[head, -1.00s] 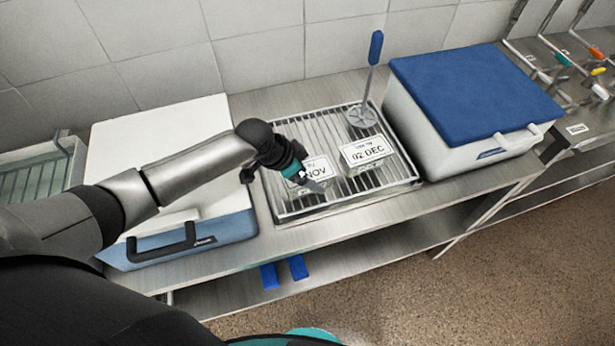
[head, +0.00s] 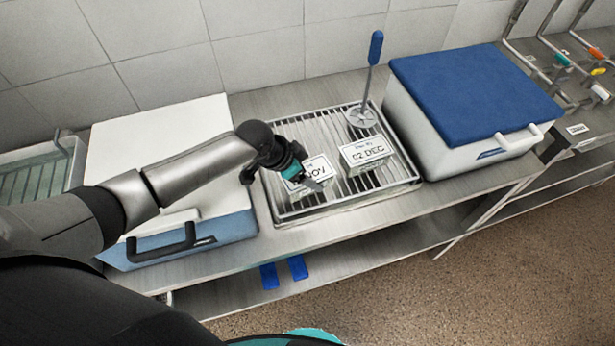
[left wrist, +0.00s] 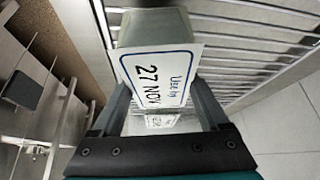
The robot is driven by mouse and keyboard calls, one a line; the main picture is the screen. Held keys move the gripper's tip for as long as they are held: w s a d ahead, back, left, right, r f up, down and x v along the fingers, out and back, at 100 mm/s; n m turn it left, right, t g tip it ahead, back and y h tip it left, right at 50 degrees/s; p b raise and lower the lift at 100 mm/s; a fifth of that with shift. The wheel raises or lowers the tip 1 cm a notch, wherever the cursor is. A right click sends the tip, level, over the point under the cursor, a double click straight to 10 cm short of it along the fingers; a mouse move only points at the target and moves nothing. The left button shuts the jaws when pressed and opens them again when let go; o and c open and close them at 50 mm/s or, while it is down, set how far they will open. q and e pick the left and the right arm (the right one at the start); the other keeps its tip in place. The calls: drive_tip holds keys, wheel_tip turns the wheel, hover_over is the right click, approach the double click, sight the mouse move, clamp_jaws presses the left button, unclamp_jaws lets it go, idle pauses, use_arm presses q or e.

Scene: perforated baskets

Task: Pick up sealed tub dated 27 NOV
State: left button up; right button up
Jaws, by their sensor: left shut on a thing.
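The tub dated 27 NOV (head: 318,171) is at the left part of the wire rack, its label partly hidden by my gripper in the head view. In the left wrist view its white label (left wrist: 160,75) reads "Use by 27 NOV", and the tub sits between my fingers. My left gripper (head: 308,180) is shut on this tub; it also shows in the left wrist view (left wrist: 165,105). A second tub, labelled 02 DEC (head: 367,152), stands on the rack just to the right. My right gripper is not in view.
The wire rack (head: 310,212) sits on a steel counter. A blue-handled masher-like tool (head: 372,65) stands at its back. A white and blue cooler (head: 165,130) is left; a cooler with a blue lid (head: 470,90) is right. The counter's front strip is clear.

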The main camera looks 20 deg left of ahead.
use_arm(q)
clamp_jaws()
